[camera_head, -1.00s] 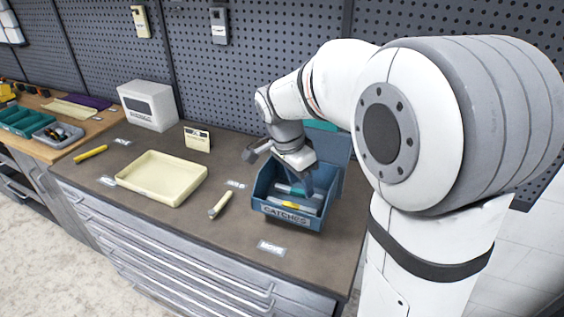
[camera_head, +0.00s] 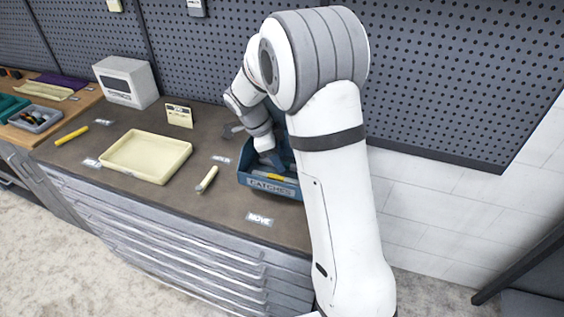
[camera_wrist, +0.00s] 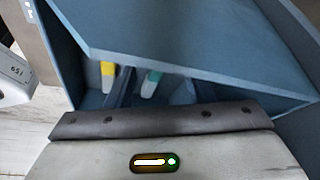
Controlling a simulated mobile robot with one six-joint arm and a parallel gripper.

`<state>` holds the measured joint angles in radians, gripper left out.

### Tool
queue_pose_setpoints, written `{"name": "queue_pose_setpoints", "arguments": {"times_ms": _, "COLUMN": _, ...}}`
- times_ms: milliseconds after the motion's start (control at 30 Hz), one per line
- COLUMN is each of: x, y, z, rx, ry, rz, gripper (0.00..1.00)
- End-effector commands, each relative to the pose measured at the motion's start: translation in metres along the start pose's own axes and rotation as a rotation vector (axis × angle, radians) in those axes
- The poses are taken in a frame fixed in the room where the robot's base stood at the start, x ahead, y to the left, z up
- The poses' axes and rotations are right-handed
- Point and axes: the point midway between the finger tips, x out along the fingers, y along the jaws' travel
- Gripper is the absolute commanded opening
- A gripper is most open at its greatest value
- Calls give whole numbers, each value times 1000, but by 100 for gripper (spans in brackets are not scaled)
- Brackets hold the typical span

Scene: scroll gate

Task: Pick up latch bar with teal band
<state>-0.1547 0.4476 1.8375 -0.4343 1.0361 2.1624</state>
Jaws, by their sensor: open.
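The blue CATCHES bin (camera_head: 272,190) stands on the bench, partly hidden by my arm. In the wrist view, the latch bar with the teal band (camera_wrist: 152,84) lies in the bin (camera_wrist: 190,45), with its grey end showing below the band. Beside it on the left is a bar with a yellow band (camera_wrist: 108,77), whose band also shows in the head view (camera_head: 281,178). My gripper (camera_head: 272,162) is open and reaches down into the bin. Its dark fingers show in the wrist view, with the teal-banded bar between them; contact cannot be told.
A cream tray (camera_head: 145,176), a cream bar (camera_head: 206,180) and a yellow marker (camera_head: 71,136) lie to the left on the bench. A small sign (camera_head: 179,115) and a white box (camera_head: 126,80) stand behind. The bin's walls closely surround my gripper.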

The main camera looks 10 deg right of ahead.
Motion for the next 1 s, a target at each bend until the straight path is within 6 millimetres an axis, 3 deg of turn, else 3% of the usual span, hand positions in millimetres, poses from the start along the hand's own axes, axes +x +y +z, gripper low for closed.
{"name": "queue_pose_setpoints", "arguments": {"times_ms": 133, "x": 11, "y": 0, "z": 0, "rx": 0, "ry": 0, "rz": 0, "gripper": 48}}
{"name": "queue_pose_setpoints", "arguments": {"times_ms": 367, "x": 12, "y": 0, "z": 1, "rx": -1, "ry": -1, "rz": -2, "gripper": 48}}
{"name": "queue_pose_setpoints", "arguments": {"times_ms": 900, "x": 12, "y": 0, "z": 1, "rx": -2, "ry": -1, "rz": -2, "gripper": 3}}
{"name": "queue_pose_setpoints", "arguments": {"times_ms": 1000, "x": 12, "y": 0, "z": 1, "rx": -2, "ry": -1, "rz": -2, "gripper": 0}}
